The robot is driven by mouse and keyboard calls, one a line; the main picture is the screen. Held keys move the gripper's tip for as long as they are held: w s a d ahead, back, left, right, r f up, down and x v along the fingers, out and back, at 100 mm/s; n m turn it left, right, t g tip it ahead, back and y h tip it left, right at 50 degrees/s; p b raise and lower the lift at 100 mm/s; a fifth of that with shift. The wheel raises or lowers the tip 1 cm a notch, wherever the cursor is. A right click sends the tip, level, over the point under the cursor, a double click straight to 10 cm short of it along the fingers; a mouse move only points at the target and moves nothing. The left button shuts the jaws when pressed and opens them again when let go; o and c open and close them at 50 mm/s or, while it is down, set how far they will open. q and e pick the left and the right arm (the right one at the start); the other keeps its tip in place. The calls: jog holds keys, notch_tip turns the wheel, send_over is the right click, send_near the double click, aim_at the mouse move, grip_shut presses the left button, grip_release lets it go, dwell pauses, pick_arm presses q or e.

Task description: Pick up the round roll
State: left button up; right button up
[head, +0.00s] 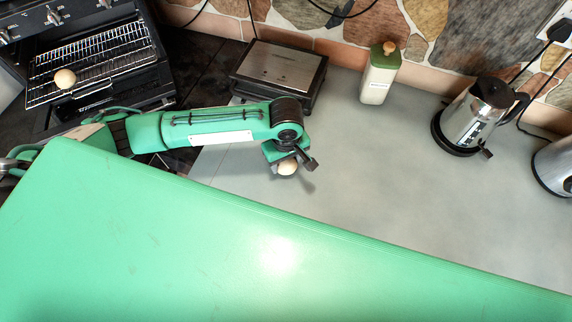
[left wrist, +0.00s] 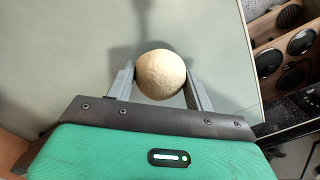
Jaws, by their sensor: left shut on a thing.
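A round, pale tan roll (head: 288,168) is at my left gripper (head: 292,162) over the grey counter in the head view. In the left wrist view, the roll (left wrist: 161,74) sits between the two fingers of the left gripper (left wrist: 160,88), which is shut on it. The fingers hide parts of its sides. I cannot tell whether the roll touches the counter. A second round roll (head: 65,78) lies on the wire rack of the open oven at the upper left. My right gripper is not in view.
The open oven's wire rack (head: 110,58) is at the upper left. A flat metal grill (head: 280,68) stands behind my left arm. A green-and-cream bottle (head: 379,75) and a silver kettle (head: 475,115) stand towards the back. The grey counter (head: 400,170) right of the gripper is clear.

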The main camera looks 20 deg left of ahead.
pick_arm(q)
notch_tip(320, 180, up, 17)
jog(key=b, duration=0.2)
jog(key=shift+f, duration=0.15)
